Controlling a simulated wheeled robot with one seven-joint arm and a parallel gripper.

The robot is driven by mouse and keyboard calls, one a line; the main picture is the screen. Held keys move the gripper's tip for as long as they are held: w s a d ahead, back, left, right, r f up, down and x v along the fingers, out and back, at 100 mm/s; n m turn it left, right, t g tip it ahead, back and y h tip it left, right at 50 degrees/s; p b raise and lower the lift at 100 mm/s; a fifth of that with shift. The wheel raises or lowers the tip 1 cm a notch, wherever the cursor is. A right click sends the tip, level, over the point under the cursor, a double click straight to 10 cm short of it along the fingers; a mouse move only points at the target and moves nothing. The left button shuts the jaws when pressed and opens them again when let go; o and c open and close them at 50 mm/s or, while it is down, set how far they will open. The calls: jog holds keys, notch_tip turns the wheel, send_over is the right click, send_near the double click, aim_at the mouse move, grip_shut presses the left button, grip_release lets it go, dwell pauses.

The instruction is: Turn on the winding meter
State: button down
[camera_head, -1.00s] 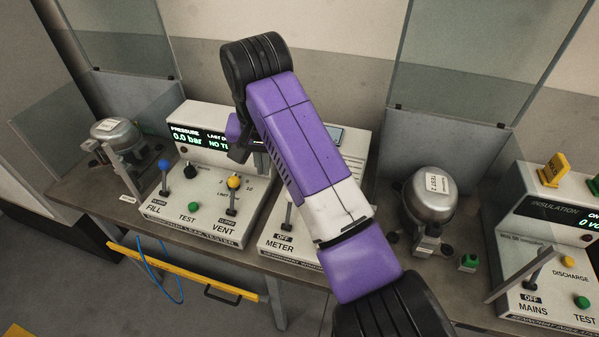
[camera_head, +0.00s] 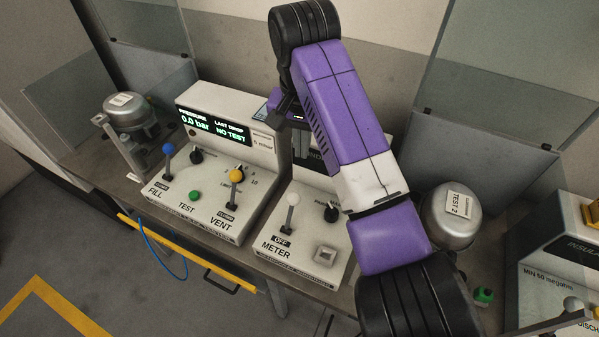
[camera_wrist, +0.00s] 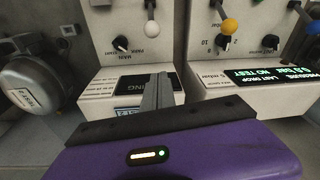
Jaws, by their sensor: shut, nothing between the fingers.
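The winding meter (camera_head: 306,230) is a white console at the middle of the bench, with its display partly hidden behind my arm. Its METER lever (camera_head: 292,200) has a white ball and stands roughly upright above a plate reading OFF. The lever's white ball also shows in the wrist view (camera_wrist: 151,28), at the top. My gripper (camera_wrist: 158,90) is shut and empty. In the wrist view its fingers overlap the console's dark display (camera_wrist: 136,85), apart from the lever; whether they touch the console I cannot tell.
A leak tester (camera_head: 215,190) with blue and yellow levers stands to the left. A compressor (camera_head: 450,215) labelled TEST 2 sits to the right, near the insulation tester (camera_head: 562,262).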

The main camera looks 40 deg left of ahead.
aim_at(290, 213)
jog(key=f, duration=0.3)
jog(key=f+p, duration=0.1)
jog(key=f, duration=0.2)
jog(key=w+f, duration=0.1)
jog(key=f, duration=0.2)
jog(key=shift+a+f, duration=0.3)
jog(key=shift+a, duration=0.1)
jog(key=s, duration=0.1)
jog(key=s+d+p, duration=0.1)
jog(key=s+p, duration=0.1)
jog(key=shift+s+d+r, duration=0.3)
jog(key=shift+r, duration=0.05)
